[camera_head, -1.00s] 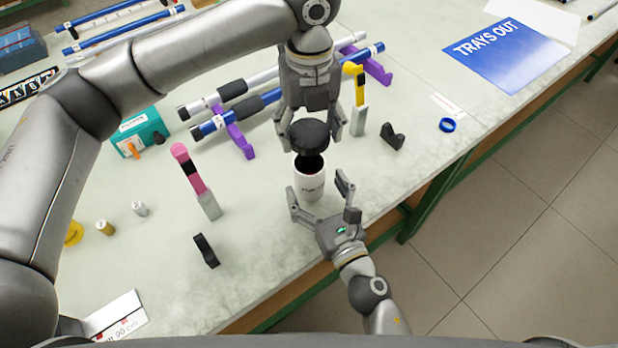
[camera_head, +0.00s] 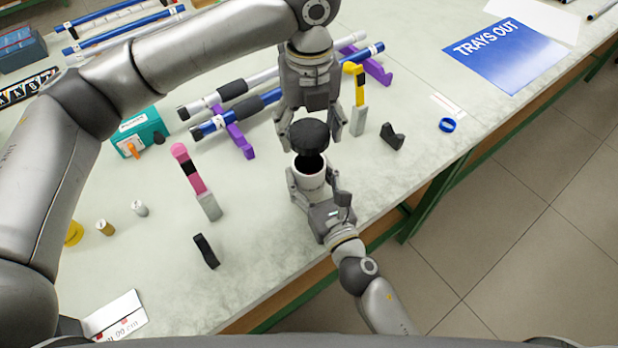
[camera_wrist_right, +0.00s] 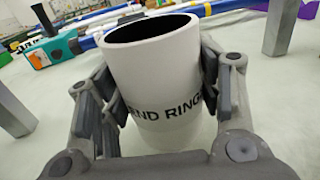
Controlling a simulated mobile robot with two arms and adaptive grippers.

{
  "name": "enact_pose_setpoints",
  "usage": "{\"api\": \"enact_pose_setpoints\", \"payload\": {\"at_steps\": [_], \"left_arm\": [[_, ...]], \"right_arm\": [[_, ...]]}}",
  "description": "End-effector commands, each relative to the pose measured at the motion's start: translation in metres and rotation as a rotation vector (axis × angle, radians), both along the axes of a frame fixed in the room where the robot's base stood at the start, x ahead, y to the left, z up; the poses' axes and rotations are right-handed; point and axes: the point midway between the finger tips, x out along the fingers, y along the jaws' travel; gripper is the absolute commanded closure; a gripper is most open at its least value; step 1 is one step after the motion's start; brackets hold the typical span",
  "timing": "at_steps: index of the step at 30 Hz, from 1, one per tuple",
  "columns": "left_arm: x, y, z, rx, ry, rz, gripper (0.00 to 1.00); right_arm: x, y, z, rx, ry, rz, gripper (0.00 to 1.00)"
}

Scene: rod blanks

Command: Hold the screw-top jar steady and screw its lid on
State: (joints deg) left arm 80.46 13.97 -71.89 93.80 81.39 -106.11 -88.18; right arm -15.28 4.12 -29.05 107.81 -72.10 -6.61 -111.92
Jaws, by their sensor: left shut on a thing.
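The white screw-top jar (camera_head: 309,178) stands upright on the bench with its dark mouth open. In the right wrist view the jar (camera_wrist_right: 157,70) shows black lettering ending in "END RING". My left gripper (camera_head: 309,126) is shut on the black lid (camera_head: 309,134) and holds it above the jar, apart from the rim. My right gripper (camera_head: 313,193) has its fingers on both sides of the jar. In the right wrist view the finger pads (camera_wrist_right: 163,95) lie close along the jar's walls; I cannot tell whether both press on it.
A pink-and-black handled tool (camera_head: 189,170) stands left of the jar, a yellow one (camera_head: 356,85) behind right. Black clips (camera_head: 206,251) (camera_head: 392,137) lie nearby. Rods on purple rests (camera_head: 236,134) lie behind. A blue ring (camera_head: 447,125) is at right. The bench front edge is close.

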Motion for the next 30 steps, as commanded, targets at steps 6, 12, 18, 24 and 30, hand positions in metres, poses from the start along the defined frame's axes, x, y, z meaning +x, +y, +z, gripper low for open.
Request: {"api": "enact_pose_setpoints", "payload": {"at_steps": [6, 12, 18, 24, 30], "left_arm": [[0.0, 0.0, 0.0, 0.0, 0.0, 0.0, 0.47], [0.0, 0.0, -0.003, 0.0, 0.001, 0.0, 0.47], [-0.001, 0.0, -0.029, 0.002, 0.004, 0.0, 0.47], [0.0, 0.0, -0.05, 0.001, 0.001, 0.001, 0.47], [0.0, 0.0, -0.05, 0.0, -0.001, 0.0, 0.47]], "right_arm": [[0.0, 0.0, 0.0, 0.0, 0.0, 0.0, 0.74], [0.0, 0.0, 0.0, 0.001, 0.0, 0.0, 0.84], [0.0, 0.0, 0.0, 0.001, 0.0, 0.0, 0.84], [0.0, 0.0, 0.0, 0.001, 0.0, 0.0, 0.84], [0.0, 0.0, 0.0, 0.001, 0.0, 0.0, 0.84]]}}
